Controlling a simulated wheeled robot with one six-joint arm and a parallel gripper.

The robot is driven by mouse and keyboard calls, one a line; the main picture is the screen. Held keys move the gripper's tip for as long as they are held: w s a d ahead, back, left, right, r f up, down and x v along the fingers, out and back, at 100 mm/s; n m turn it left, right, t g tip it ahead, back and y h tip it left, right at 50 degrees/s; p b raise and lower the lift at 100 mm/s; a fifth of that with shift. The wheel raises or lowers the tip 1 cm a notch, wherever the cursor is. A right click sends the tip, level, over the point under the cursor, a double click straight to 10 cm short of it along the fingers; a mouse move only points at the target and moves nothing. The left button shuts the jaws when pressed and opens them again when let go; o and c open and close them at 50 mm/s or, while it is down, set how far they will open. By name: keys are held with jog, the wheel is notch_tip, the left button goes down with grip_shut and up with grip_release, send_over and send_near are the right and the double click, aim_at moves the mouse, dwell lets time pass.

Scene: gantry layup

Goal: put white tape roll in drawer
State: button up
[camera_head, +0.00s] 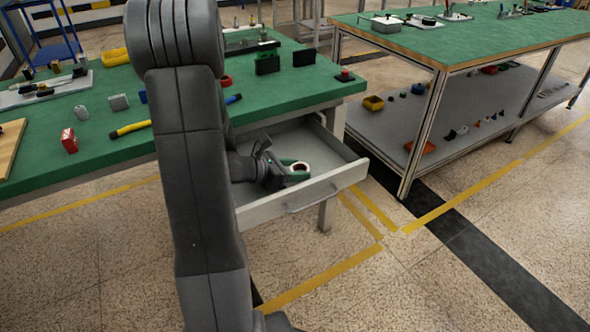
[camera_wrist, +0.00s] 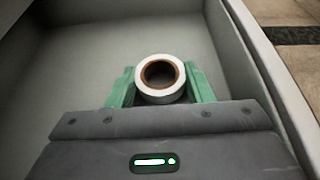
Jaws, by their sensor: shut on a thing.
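The white tape roll (camera_wrist: 143,88) has a brown core and sits between the two green fingers of my gripper (camera_wrist: 160,88) in the wrist view. My gripper is shut on it. The grey drawer (camera_head: 340,182) is pulled out from under the green workbench, with a handle on its front. In the head view my gripper (camera_head: 296,172) and the tape roll (camera_head: 303,166) are over the open drawer, near its front wall. In the wrist view the drawer floor (camera_wrist: 90,60) and side walls surround the roll. I cannot tell whether the roll touches the drawer floor.
The green workbench (camera_head: 290,90) above the drawer holds a yellow-handled tool (camera_head: 130,128), a red box (camera_head: 69,141) and green and black blocks. A second green-topped table (camera_head: 470,38) with a lower shelf stands at the right. The visible drawer floor is clear around the roll.

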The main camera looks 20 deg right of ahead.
jog(key=shift+f+b, duration=0.25)
jog(key=shift+b, duration=0.05)
jog(key=o, duration=0.9)
jog(key=shift+r, duration=0.1)
jog(key=shift+o, duration=0.2)
jog(key=shift+r+p, duration=0.2)
jog(key=shift+p, duration=0.15)
jog(key=p+v, duration=0.1)
jog(key=v, duration=1.1)
jog(key=shift+p, duration=0.35)
